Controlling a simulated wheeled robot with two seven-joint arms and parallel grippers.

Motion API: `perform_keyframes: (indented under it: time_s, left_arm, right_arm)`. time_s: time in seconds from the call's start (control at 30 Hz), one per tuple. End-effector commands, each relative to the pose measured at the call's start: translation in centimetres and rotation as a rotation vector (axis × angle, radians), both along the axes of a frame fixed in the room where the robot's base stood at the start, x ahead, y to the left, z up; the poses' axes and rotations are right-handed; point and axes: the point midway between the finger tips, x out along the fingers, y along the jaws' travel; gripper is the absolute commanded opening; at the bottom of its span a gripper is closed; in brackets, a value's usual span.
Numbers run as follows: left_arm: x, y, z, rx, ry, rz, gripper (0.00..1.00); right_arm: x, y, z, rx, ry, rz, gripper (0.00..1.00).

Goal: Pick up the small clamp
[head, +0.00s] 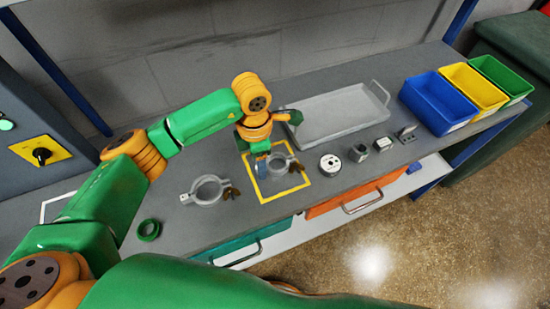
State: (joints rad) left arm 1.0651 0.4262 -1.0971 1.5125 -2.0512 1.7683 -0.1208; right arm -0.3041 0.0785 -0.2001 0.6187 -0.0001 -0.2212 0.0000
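Two grey ring clamps with brown wing nuts lie on the grey bench. The smaller-looking clamp (283,166) is inside a yellow square outline. The larger-looking clamp (208,190) lies to its left, outside the outline. My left gripper (262,165) points down at the left edge of the clamp in the yellow square. Its fingers partly cover that side of the clamp. I cannot tell whether they touch it, or whether they are open or shut. My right gripper is not in view.
A grey tray (376,92) stands behind the clamps. Several small metal parts, including a round disc (330,164), sit to the right. Blue (432,112), yellow (476,84) and green (506,72) bins stand farther right. A green ring (148,230) lies near the front left.

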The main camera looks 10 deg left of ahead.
Motion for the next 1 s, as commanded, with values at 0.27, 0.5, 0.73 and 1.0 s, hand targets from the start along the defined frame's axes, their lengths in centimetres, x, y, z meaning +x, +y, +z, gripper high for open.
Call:
perform_keyframes:
  time_s: [0.27,0.5,0.73,1.0]
  left_arm:
    - [0.0,0.0,-1.3,-0.001,0.000,-0.002,0.57]
    - [0.0,0.0,-1.3,-0.001,0.000,-0.002,0.01]
    - [0.0,0.0,-1.3,-0.001,0.000,-0.002,0.00]
    - [0.1,-0.1,-0.4,-0.002,-0.005,-0.002,0.00]
  right_arm:
    - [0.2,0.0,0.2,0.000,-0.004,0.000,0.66]
    - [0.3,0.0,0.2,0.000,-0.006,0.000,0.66]
    - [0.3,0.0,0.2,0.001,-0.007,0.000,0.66]
    - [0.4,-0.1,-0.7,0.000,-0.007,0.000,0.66]
